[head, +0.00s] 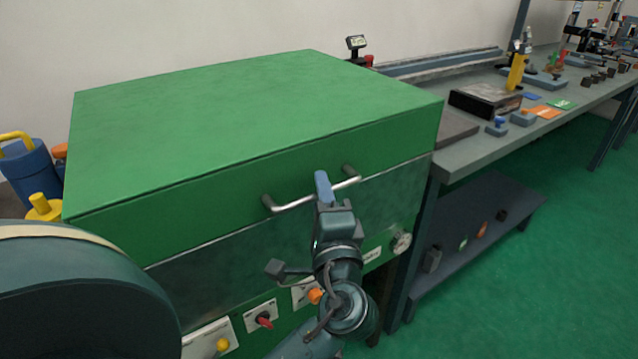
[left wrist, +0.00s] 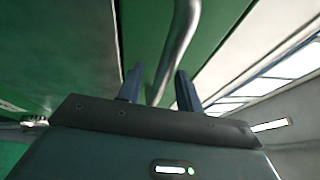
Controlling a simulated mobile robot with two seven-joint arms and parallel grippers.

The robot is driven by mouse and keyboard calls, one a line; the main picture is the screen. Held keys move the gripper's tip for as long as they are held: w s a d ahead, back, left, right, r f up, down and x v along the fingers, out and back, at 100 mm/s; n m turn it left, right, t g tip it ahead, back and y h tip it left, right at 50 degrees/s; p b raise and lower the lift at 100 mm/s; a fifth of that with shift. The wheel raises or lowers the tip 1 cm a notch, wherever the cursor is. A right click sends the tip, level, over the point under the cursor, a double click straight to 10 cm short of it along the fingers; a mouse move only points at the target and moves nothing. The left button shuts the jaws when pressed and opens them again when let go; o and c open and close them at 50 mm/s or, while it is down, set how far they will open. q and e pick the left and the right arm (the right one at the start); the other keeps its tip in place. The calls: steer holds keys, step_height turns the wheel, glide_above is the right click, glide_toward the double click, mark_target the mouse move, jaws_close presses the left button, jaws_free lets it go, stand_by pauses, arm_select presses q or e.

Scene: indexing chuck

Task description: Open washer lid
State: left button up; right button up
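The washer's green lid (head: 250,105) is down, its lower edge along the grey metal front (head: 215,270). A silver bar handle (head: 293,204) with dark end mounts runs across the lid's front face. My left gripper (head: 323,188) is at the middle of this handle. In the left wrist view, the handle bar (left wrist: 176,50) passes between the two dark fingers of my left gripper (left wrist: 159,82), which stand apart with a gap on each side of the bar. Contact with the bar cannot be made out. My right gripper is not in view.
Knobs and switches, including a red one (head: 264,319), sit low on the washer's front. A workbench (head: 462,160) with several small parts and a dark block (head: 485,100) stands to the right. Blue canisters with yellow tops (head: 30,170) stand at left. Green floor (head: 530,260) is clear.

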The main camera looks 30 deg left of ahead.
arm_select(q)
steer(key=shift+w+a, duration=0.1)
steer(key=shift+w, duration=0.05)
steer(key=shift+r, duration=0.1)
steer(key=shift+c, duration=0.4)
jaws_close()
